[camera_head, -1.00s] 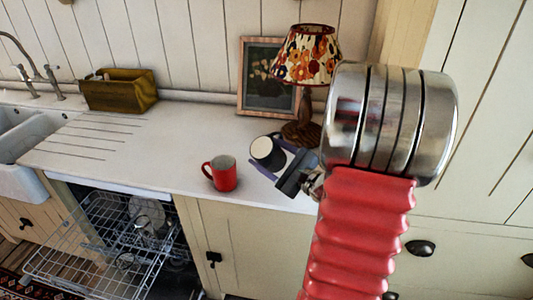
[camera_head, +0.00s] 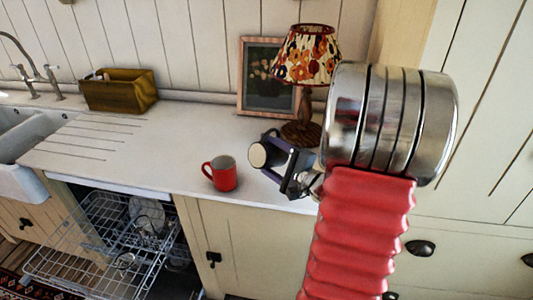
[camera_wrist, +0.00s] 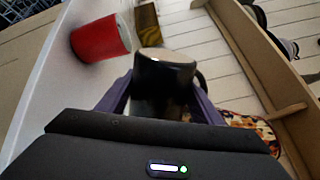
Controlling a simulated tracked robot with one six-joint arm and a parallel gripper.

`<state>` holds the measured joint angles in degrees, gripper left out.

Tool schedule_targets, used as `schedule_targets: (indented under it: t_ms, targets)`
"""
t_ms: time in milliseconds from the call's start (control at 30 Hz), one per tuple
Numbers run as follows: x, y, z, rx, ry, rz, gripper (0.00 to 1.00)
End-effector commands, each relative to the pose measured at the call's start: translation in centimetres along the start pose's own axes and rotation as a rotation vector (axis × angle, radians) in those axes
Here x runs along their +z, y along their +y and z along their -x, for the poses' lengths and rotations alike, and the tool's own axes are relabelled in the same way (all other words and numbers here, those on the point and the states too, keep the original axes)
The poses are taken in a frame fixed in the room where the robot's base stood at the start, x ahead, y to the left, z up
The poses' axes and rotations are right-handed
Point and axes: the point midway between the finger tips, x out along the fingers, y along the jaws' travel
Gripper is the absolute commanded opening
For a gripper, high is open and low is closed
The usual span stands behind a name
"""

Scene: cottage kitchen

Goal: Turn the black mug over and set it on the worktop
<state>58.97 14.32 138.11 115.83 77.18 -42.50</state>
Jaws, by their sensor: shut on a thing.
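My gripper (camera_head: 279,163) is shut on the black mug (camera_head: 271,149), with one jaw on each side of its body. The mug is held tipped over, with a pale round end facing left and toward the camera. Its handle sticks up at the back. I cannot tell surely whether the pale end is the base or the mouth. In the wrist view the mug (camera_wrist: 160,88) sits between the purple jaws with the pale end away from me. The worktop (camera_head: 165,160) lies below; any gap under the mug is unclear.
A red mug (camera_head: 223,176) stands upright on the worktop just left of the black mug. A lamp (camera_head: 305,60) and a framed picture (camera_head: 265,85) stand behind. An open dishwasher rack (camera_head: 100,240) is front left. The worktop's left part is clear.

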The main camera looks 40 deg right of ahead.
Motion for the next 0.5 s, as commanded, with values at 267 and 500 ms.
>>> schedule_targets:
  t_ms: [267, 500]
  targets:
    - [0.01, -0.06, -0.01, -0.001, -0.001, 0.053, 0.24]
    - [0.02, -0.05, -0.01, -0.001, -0.001, 0.087, 0.24]
